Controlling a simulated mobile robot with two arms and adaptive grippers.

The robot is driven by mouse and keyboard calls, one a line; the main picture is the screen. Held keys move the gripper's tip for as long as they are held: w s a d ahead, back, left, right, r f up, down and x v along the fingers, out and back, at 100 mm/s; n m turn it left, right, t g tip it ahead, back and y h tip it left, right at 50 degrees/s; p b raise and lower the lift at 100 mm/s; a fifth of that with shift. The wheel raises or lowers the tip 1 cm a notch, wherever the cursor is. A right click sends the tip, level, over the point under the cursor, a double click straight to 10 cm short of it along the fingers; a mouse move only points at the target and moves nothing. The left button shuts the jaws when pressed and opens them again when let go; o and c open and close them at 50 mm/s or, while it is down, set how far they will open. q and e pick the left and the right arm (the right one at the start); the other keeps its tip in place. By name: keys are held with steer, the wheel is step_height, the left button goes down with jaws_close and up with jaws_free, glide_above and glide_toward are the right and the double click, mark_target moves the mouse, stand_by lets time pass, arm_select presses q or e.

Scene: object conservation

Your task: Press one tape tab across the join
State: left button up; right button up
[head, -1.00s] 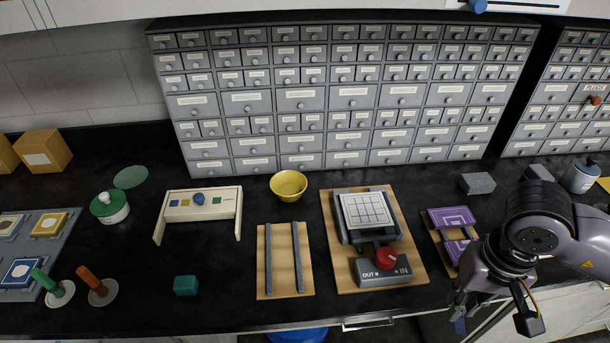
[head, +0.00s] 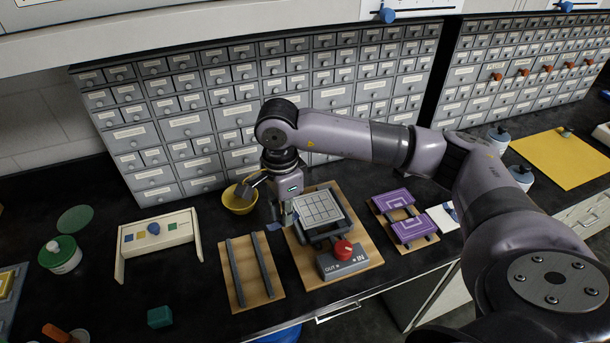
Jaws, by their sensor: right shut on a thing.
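My right gripper (head: 281,219) hangs beside the left edge of the wooden board that carries the grid plate. It is shut on a small flat blue piece (head: 274,227), which looks like a tape tab and is partly hidden. Two purple pieces with pale line patterns, the upper one (head: 393,202) and the lower one (head: 411,230), lie apart on a small wooden board to the right, with a narrow gap between them. My gripper is well left of them. A white card (head: 441,218) with a blue bit on it lies right of the purple pieces. My left gripper is not in view.
The grid plate (head: 320,209) sits behind a red knob (head: 343,249) on a grey IN/OUT box. A yellow bowl (head: 237,204) is close to my gripper's left. A two-rail board (head: 238,287) lies in front. My right forearm passes above the bench. Drawer cabinets stand behind.

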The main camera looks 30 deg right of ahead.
steer(key=w+d+m, duration=0.1)
steer(key=m, duration=0.2)
steer(key=w+d+m+p, duration=0.1)
steer(key=m, duration=0.2)
steer(key=w+d+m+p, duration=0.1)
steer(key=m, duration=0.2)
steer(key=shift+d+r, duration=0.25)
steer(key=shift+d, duration=0.15)
arm_select(q)
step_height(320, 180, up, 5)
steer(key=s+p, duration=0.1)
steer(key=p, duration=0.2)
arm_select(e)
steer(key=m, duration=1.1)
glide_toward(307, 212)
steer(key=shift+b, duration=0.3)
steer(key=shift+f+b, duration=1.2)
steer(key=shift+f, duration=0.7)
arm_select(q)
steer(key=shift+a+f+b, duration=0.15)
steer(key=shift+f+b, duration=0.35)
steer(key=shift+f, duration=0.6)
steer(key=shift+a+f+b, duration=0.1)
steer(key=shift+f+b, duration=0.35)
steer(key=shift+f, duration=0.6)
arm_select(e)
steer(key=shift+f, duration=1.25)
